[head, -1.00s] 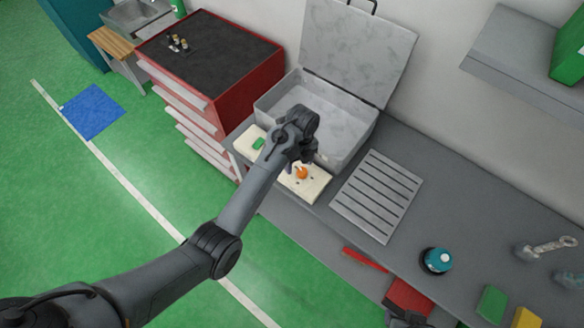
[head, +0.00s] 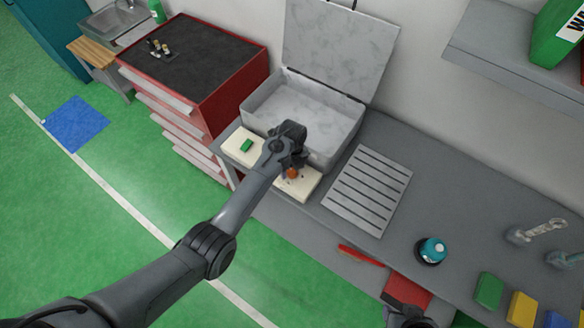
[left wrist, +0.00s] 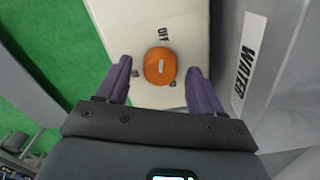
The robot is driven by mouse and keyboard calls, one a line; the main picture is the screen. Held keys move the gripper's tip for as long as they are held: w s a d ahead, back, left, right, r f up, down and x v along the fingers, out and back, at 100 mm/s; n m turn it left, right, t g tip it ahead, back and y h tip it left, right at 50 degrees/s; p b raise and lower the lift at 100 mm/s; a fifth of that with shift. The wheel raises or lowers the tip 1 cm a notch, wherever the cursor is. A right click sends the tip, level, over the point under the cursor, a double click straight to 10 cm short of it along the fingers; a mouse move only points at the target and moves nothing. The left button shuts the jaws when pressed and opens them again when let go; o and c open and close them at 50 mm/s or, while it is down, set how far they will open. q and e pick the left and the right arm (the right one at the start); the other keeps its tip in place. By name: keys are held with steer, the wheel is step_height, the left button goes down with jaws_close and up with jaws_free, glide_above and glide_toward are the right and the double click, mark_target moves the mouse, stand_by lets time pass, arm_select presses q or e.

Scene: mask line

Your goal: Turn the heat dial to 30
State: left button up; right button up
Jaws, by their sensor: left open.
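The heat dial, an orange oval knob (head: 292,173), sits on a cream panel (head: 309,186) at the front of the grey lidded basin. In the left wrist view the dial (left wrist: 159,66) has a pale mark on top and a label reading OFF beside it. My left gripper (left wrist: 158,73) is open, with one purple finger on either side of the dial and gaps showing between. In the head view my left gripper (head: 292,158) is over the panel and partly hides it. Any 30 mark is not readable.
The open basin (head: 345,125) stands just behind the panel. A slatted grey rack (head: 367,190) is on the right, then a teal-topped round item (head: 432,250).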

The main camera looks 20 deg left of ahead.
arm_select(q)
steer(key=shift+f, duration=0.2)
steer(key=c, duration=1.1)
steer(key=shift+o, duration=0.2)
